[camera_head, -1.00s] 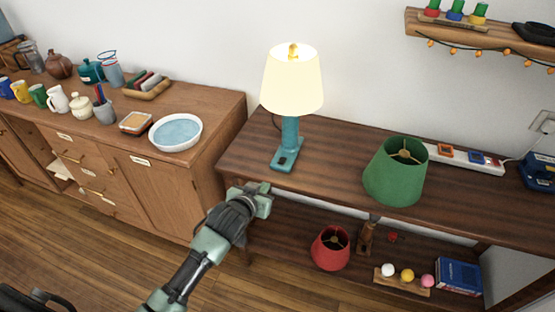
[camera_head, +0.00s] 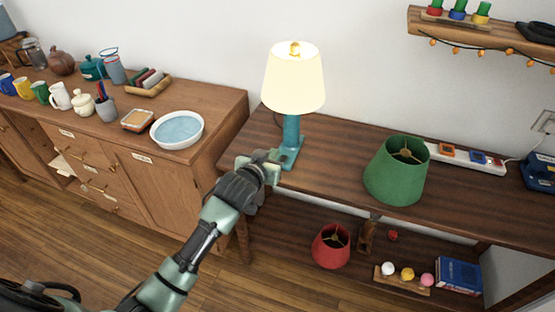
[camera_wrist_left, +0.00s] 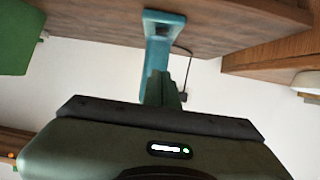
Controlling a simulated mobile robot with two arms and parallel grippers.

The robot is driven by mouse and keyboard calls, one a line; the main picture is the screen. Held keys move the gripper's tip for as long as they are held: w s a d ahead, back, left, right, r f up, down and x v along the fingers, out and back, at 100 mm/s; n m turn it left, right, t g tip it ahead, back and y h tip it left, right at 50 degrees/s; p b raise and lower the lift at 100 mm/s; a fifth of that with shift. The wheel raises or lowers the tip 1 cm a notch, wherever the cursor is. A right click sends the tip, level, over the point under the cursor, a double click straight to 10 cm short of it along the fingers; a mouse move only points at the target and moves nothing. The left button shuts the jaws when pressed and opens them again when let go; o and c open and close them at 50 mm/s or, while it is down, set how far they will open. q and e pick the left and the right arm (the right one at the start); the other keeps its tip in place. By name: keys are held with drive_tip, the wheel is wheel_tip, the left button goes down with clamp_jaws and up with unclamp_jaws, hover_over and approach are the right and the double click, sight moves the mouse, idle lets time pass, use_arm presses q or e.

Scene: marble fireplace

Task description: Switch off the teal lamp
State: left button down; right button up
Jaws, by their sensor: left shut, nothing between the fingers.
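The teal lamp (camera_head: 291,137) stands upright on the dark wooden table, its cream shade (camera_head: 293,80) glowing. My left gripper (camera_head: 276,157) is shut and empty, right at the front of the lamp's base and covering part of it; I cannot tell whether it touches. In the left wrist view the teal base and stem (camera_wrist_left: 158,50) appear upside down, just past my gripper (camera_wrist_left: 166,98). The dark switch on the base, seen a second ago, is hidden behind the gripper in the head view. My right gripper is not in view.
A green lampshade (camera_head: 396,172) stands on the table (camera_head: 335,160) to the right of the lamp. A power strip (camera_head: 465,158) lies behind it. A wooden cabinet (camera_head: 165,170) with a blue bowl (camera_head: 177,129) stands at the left. A red lampshade (camera_head: 331,247) sits on the lower shelf.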

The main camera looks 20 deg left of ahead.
use_arm(q)
hover_over(283, 159)
drive_tip(key=s, duration=0.2)
drive_tip(key=shift+s+a+f, duration=0.1)
drive_tip(key=shift+a+f, duration=0.1)
drive_tip(key=shift+f, duration=0.3)
drive_tip(key=shift+s+a+f, duration=0.1)
drive_tip(key=shift+a+f, duration=0.1)
drive_tip(key=shift+f, duration=0.3)
drive_tip(key=f, duration=0.2)
drive_tip(key=shift+s+f, duration=0.45)
drive_tip(key=shift+f, duration=0.55)
